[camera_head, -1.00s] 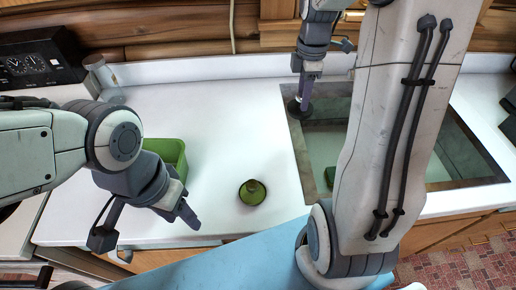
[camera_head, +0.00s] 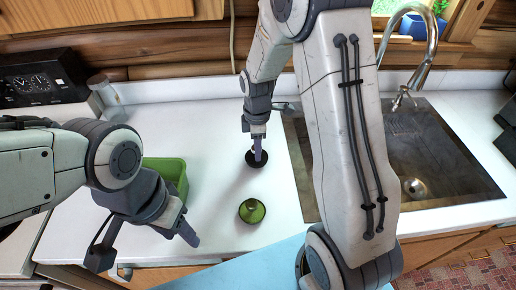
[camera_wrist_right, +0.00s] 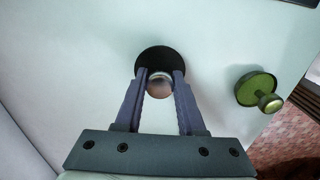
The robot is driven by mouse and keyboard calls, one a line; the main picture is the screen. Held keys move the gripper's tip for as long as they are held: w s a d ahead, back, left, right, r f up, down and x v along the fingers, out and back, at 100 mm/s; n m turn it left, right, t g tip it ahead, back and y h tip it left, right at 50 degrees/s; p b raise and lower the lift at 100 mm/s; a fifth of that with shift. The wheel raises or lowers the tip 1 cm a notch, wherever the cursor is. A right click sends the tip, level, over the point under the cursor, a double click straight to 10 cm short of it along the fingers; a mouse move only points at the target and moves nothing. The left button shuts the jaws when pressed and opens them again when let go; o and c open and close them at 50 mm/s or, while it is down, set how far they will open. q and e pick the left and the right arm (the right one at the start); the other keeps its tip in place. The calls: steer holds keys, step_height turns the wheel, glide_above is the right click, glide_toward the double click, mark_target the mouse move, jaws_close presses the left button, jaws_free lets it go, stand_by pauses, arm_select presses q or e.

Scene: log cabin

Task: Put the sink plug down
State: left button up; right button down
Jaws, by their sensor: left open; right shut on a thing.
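The sink plug is a black disc with a round metal knob. In the head view the plug (camera_head: 251,160) is at my right gripper's tips, over the white counter left of the sink. In the right wrist view my right gripper (camera_wrist_right: 160,80) is shut on the knob of the plug (camera_wrist_right: 158,57). Whether the disc touches the counter I cannot tell. My right gripper also shows in the head view (camera_head: 257,152). My left gripper (camera_head: 190,236) is open and empty near the counter's front edge.
A green round object with a knob (camera_head: 252,211) stands on the counter in front of the plug. A green container (camera_head: 168,170) is at the left, partly behind my left arm. The metal sink (camera_head: 425,150) is at the right, with a tap (camera_head: 414,40).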

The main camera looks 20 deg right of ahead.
steer(key=shift+f, duration=0.6)
steer(key=shift+f, duration=0.1)
steer(key=c, duration=0.5)
jaws_free()
step_height(320, 180, up, 12)
steer(key=s+a+r+m, duration=0.2)
steer(key=s+a+m, duration=0.1)
steer(key=s+a, duration=0.65)
steer(key=s+a+m, duration=0.2)
steer(key=s, duration=0.5)
steer(key=s+a+m+y, duration=0.1)
steer(key=s+a+m, duration=0.1)
steer(key=s, duration=0.5)
steer(key=shift+a+f+m+b, duration=0.2)
steer(key=shift+f+m+b, duration=0.1)
steer(key=shift+b, duration=0.05)
